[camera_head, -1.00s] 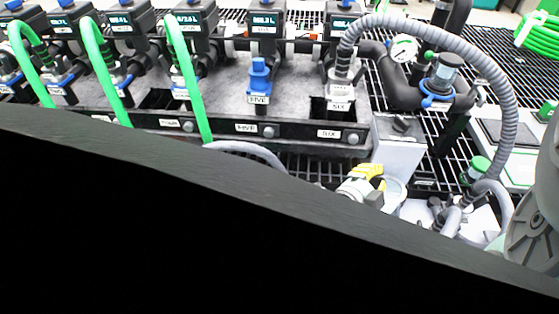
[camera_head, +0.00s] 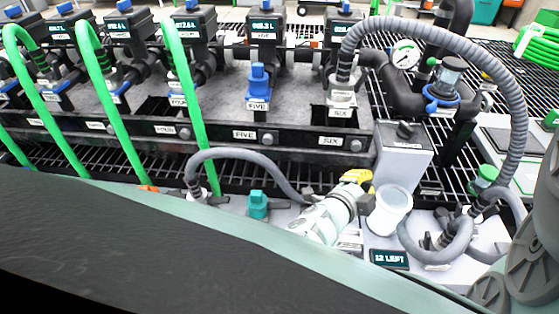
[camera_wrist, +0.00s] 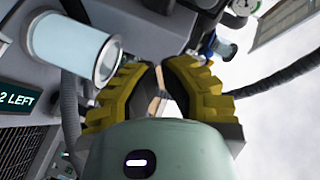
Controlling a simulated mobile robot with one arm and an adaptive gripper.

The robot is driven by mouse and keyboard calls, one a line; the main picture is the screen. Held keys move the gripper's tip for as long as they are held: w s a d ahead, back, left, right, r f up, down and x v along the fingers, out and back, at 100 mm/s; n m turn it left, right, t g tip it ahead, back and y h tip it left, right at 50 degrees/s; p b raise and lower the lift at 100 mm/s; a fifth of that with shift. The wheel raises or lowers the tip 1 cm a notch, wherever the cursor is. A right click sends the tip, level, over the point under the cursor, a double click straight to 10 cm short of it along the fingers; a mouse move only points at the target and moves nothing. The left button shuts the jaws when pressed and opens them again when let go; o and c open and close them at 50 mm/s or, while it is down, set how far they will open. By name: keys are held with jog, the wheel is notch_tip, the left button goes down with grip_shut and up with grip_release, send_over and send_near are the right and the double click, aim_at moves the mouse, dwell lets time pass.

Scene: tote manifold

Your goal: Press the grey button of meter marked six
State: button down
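The SIX label (camera_head: 335,141) is on the dark rail below. My gripper (camera_head: 358,177) has yellow fingers and is in front of the rail, below and apart from the meter. In the wrist view my gripper (camera_wrist: 158,64) shows its fingertips close together with a narrow gap; nothing clearly is held.
A grey hose (camera_head: 440,37) arches from station six to the right. A white cup (camera_head: 389,209) and a grey box (camera_head: 403,155) stand beside my gripper. A pressure gauge (camera_head: 405,54) is at the right. Green hoses (camera_head: 107,85) cross the left. A display reads 12 LEFT (camera_head: 389,259).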

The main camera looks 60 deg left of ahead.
aim_at(356, 148)
jog(key=shift+w+a+b, duration=1.3)
jog(key=shift+w+a, duration=0.8)
jog(key=shift+a, duration=0.2)
jog(key=c, duration=1.6)
grip_release()
grip_shut()
jog(key=shift+a, duration=0.1)
jog(key=shift+w+a, duration=0.25)
jog(key=shift+w, duration=0.05)
